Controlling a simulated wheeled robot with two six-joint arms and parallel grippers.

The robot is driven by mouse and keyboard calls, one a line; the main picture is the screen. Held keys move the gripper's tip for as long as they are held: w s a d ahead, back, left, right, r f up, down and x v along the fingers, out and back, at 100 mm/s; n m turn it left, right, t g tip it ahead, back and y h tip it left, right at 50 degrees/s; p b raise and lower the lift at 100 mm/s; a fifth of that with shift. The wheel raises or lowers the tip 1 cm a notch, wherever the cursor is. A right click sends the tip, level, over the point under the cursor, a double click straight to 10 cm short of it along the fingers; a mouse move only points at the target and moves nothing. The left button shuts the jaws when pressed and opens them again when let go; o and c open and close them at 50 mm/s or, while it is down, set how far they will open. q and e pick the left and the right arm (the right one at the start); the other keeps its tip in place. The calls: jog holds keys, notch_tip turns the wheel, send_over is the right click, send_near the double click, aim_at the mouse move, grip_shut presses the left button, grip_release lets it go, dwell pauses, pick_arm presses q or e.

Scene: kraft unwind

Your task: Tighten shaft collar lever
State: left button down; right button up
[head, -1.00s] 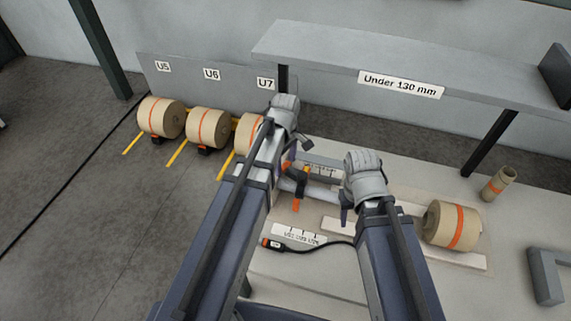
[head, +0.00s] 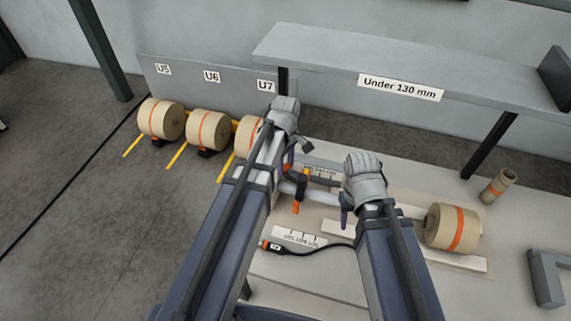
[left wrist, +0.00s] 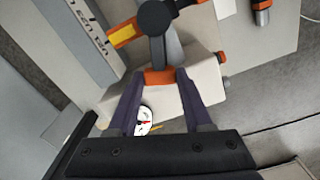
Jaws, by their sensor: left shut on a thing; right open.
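The shaft collar (head: 301,187) is a dark band on the pale shaft (head: 287,186), with orange parts above and below it. In the left wrist view the black hub (left wrist: 157,16) carries a grey lever (left wrist: 174,48) with an orange tip (left wrist: 160,76). My left gripper (left wrist: 159,82) is shut on that orange tip. In the head view my left gripper (head: 289,163) is beside the collar, its fingers partly hidden by my arm. My right gripper (head: 345,218) is open and empty, to the right of the collar and apart from it.
A kraft roll (head: 452,227) lies on pale rails at the right. A small tube (head: 498,185) stands at the right. A shelf (head: 350,55) spans the back. A white dial (left wrist: 144,119) shows beyond my left fingers.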

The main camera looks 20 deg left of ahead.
pick_arm(q)
jog(key=shift+w, duration=0.1)
dwell(0.8)
jog(key=w+d+m, duration=0.4)
jog(key=d+m, duration=0.2)
jog(key=m, duration=0.8)
jog(key=shift+d, duration=0.2)
dwell(0.6)
jog(key=shift+c, duration=1.6)
grip_release()
jog(key=shift+r, duration=0.1)
